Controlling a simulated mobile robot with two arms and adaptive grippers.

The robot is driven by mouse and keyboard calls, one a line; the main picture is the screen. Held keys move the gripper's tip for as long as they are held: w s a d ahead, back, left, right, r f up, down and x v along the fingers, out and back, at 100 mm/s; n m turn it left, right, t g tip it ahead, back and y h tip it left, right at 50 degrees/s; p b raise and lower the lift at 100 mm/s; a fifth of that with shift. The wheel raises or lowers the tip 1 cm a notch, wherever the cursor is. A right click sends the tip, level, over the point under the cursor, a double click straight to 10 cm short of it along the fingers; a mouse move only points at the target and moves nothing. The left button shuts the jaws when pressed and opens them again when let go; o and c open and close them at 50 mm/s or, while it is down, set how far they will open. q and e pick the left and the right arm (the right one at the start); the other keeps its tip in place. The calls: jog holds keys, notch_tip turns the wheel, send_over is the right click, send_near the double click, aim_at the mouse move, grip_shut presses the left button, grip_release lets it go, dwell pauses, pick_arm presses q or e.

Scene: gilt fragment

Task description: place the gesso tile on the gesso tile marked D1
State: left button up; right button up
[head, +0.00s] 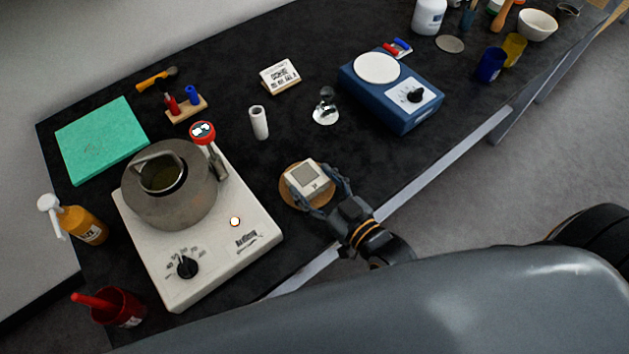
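A pale gesso tile (304,176) with a grey square on its top face is over a round wooden disc (290,199). My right gripper (317,181) has its fingers on two opposite sides of this tile. The fingers partly hide its edges, and I cannot tell whether they press on it or only stand around it. I cannot make out a D1 mark, and I cannot tell whether another tile lies under this one. My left gripper is not in view.
A hotplate (207,268) with a metal pot (190,208) stands left of the gripper. A white card with printing (280,76), a pale cylinder (259,123), a small shiny object (326,108) and a blue device (402,106) stand behind. Dark tabletop is clear between them.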

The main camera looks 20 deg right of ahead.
jog(key=o, duration=0.3)
jog(key=b+v, duration=0.1)
jog(key=v, duration=0.9)
jog(key=shift+s+b, duration=0.15)
jog(key=shift+b, duration=0.15)
jog(key=shift+v, duration=0.85)
jog(key=shift+s+r, duration=0.1)
